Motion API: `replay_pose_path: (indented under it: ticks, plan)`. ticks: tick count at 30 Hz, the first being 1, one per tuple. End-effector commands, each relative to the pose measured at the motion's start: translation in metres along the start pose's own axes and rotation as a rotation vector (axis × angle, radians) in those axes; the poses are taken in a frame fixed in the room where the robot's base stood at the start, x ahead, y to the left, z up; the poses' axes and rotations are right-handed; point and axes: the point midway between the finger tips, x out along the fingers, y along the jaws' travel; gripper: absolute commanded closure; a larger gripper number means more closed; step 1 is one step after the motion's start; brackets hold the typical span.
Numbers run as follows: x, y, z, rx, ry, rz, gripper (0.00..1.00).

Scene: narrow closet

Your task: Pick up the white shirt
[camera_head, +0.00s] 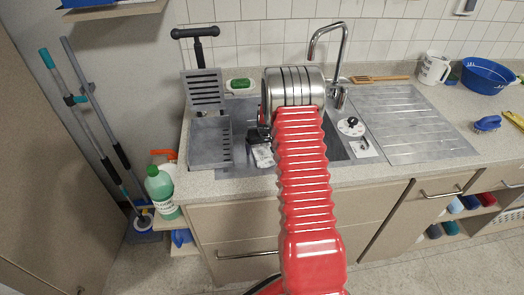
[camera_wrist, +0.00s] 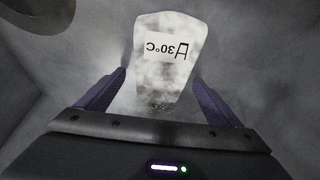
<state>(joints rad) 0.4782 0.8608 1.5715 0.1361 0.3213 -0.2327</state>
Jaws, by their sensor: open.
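A whitish piece (camera_wrist: 160,85) with a printed "30°C" wash label lies between and beyond my fingers in the wrist view; no full shirt outline shows. A small white piece (camera_head: 264,156) in the sink in the head view may be the same thing. My gripper (camera_wrist: 160,76) is open, with one dark purple finger on each side of the whitish piece. Whether the fingers touch it cannot be told. In the head view my gripper (camera_head: 256,138) is over the left part of the sink, largely hidden by my red arm and silver wrist.
A grey dish rack (camera_head: 210,140) stands left of the basin, and a chrome tap (camera_head: 343,50) rises behind it. The drainboard (camera_head: 415,122) at right is clear. A white jug (camera_head: 433,68) and blue bowl (camera_head: 487,75) stand at the back right. A green bottle (camera_head: 160,190) stands at left.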

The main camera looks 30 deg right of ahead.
Motion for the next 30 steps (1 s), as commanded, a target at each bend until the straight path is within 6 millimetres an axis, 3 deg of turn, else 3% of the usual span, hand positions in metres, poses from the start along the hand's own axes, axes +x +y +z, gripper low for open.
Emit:
replay_pose_path:
  ticks: [7,30]
  plan:
    - [-0.0001,0.0,0.0001,0.0,0.0,0.0,0.14]
    - [-0.0001,-0.0005,0.0001,-0.001,0.0,0.0,0.68]
